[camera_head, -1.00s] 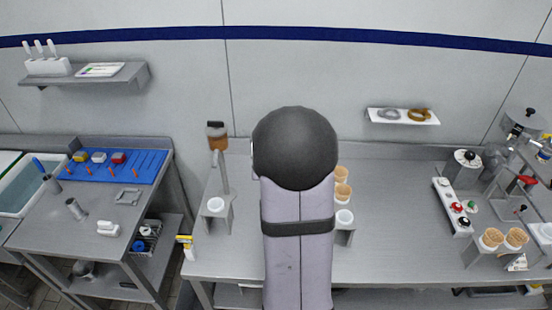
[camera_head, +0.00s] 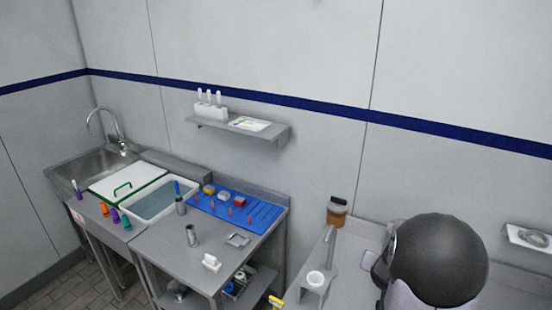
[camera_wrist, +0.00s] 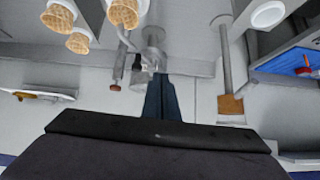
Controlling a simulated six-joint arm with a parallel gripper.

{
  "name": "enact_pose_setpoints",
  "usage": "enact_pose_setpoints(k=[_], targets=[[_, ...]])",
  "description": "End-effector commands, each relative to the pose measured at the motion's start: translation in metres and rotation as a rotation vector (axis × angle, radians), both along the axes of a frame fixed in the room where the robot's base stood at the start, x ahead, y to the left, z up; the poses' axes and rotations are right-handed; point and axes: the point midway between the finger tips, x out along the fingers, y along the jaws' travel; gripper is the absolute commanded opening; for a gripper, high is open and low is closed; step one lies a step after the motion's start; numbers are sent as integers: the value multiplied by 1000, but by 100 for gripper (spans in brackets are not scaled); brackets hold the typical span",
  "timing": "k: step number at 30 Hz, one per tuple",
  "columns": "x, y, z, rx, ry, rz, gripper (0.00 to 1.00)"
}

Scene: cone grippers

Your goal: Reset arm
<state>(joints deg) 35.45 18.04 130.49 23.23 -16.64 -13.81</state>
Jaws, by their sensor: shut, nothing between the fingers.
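My gripper (camera_wrist: 162,98) shows in the wrist view as two dark blue fingers side by side, shut with nothing between them. The wrist view is upside down. The fingers point towards the wall and the metal fittings at the back of the bench, and touch nothing that I can make out. In the head view my arm's dark round joint stands at the lower right, and the gripper itself is hidden.
Several waffle cones (camera_wrist: 78,42) show at the wrist view's upper left. A blue mat (camera_head: 262,212), water tub (camera_head: 160,198) and sink (camera_head: 95,165) are left.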

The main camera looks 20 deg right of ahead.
Motion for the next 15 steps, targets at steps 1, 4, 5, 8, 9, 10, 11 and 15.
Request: enact_pose_setpoints(k=[1,4,5,8,9,10,11,15], targets=[[-2,6,-6,34,13,-1,0],[-11,25,-23,130,62,8,0],[-15,33,-30,166,85,14,0],[-39,67,-56,300,196,42,0],[-52,82,-66,352,247,53,0],[-62,92,-72,385,284,60,0],[-72,102,-77,420,322,67,0],[-117,142,-87,541,476,98,0]])
